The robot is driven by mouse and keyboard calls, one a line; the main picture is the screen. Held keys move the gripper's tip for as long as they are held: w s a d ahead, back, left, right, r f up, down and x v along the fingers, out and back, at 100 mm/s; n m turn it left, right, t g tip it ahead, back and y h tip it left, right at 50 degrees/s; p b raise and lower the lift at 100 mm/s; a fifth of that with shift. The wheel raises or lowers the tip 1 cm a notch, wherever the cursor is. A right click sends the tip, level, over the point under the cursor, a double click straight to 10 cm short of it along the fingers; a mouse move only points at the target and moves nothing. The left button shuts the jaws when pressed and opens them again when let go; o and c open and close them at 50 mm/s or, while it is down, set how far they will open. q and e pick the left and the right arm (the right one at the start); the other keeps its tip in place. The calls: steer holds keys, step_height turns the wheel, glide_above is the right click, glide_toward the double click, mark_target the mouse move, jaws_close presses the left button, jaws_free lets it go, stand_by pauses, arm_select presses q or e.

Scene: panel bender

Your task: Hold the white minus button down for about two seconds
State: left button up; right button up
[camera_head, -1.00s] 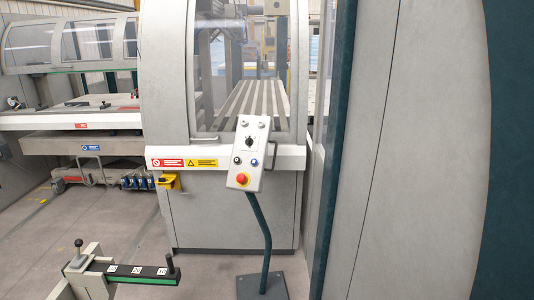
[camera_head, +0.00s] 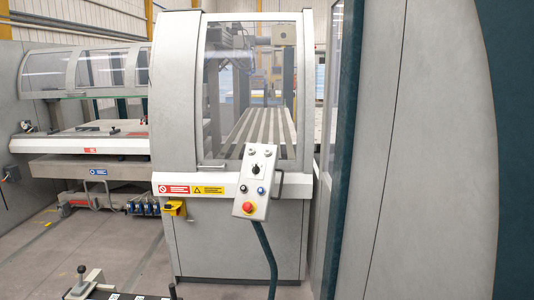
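The control panel (camera_head: 256,172) is a light grey, tilted box on a dark, bent post in front of the machine. It carries two small pale buttons (camera_head: 267,154) at the top and a black rotary knob (camera_head: 257,169) below them. A dark button with a pale rim (camera_head: 247,188) and a blue button (camera_head: 261,191) sit side by side lower down. The markings are too small to read, so I cannot tell which button bears a minus. Neither gripper is in view.
The grey machine (camera_head: 190,235) with a clear window stands behind the panel. A large grey cabinet (camera_head: 435,150) fills the right side. A low stand with a black-knobbed lever (camera_head: 82,280) is at the bottom left. Floor (camera_head: 130,245) is clear left of the machine.

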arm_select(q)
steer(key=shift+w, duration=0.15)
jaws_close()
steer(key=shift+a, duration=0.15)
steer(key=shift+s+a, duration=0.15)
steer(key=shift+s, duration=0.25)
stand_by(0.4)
